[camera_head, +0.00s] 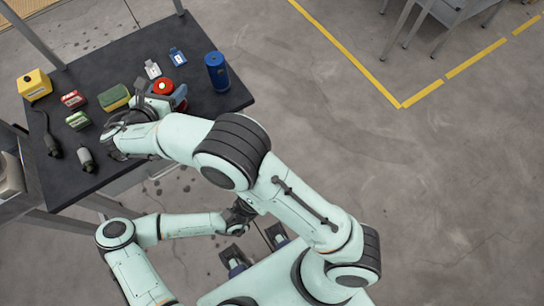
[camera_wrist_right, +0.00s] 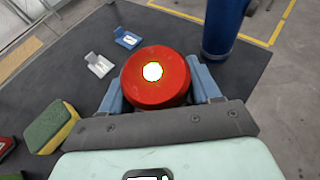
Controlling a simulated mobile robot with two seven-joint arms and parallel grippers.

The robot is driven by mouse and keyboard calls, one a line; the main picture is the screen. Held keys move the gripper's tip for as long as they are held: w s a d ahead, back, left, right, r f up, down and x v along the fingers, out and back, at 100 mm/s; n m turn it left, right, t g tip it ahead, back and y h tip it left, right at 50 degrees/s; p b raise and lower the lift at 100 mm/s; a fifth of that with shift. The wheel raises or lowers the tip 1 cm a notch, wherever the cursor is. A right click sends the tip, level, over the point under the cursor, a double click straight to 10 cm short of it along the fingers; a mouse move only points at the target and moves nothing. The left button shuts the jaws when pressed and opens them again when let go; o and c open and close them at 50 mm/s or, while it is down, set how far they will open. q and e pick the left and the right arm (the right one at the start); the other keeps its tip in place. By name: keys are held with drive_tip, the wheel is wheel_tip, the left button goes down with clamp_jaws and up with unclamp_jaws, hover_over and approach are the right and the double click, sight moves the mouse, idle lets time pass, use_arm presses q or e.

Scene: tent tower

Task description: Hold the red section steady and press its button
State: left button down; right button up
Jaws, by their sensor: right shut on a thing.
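In the right wrist view, the red section (camera_wrist_right: 145,94) is upright between the blue fingers, with a pale white button (camera_wrist_right: 152,71) on top. My right gripper (camera_wrist_right: 158,88) is shut on it, one finger at each side; in the head view, my right gripper (camera_head: 162,95) is partly hidden by its own wrist. Nothing touches the button. My left gripper (camera_head: 256,252) is low, away from the table in front of my body, with its blue-tipped fingers apart and nothing visible between them.
A blue cylinder (camera_head: 217,72) stands right of the red section near the table edge. Two small tags, blue (camera_head: 177,57) and white (camera_head: 152,69), lie behind it. A green-yellow sponge (camera_head: 114,98), small boxes and a yellow container (camera_head: 34,84) lie to the left.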

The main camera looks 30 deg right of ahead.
drive_tip(key=shift+s+f, duration=0.15)
drive_tip(key=shift+f, duration=0.4)
drive_tip(key=o, duration=1.2)
drive_tip(key=shift+r, duration=0.1)
drive_tip(key=shift+c, duration=0.2)
drive_tip(key=o, duration=0.3)
drive_tip(key=shift+r, duration=0.1)
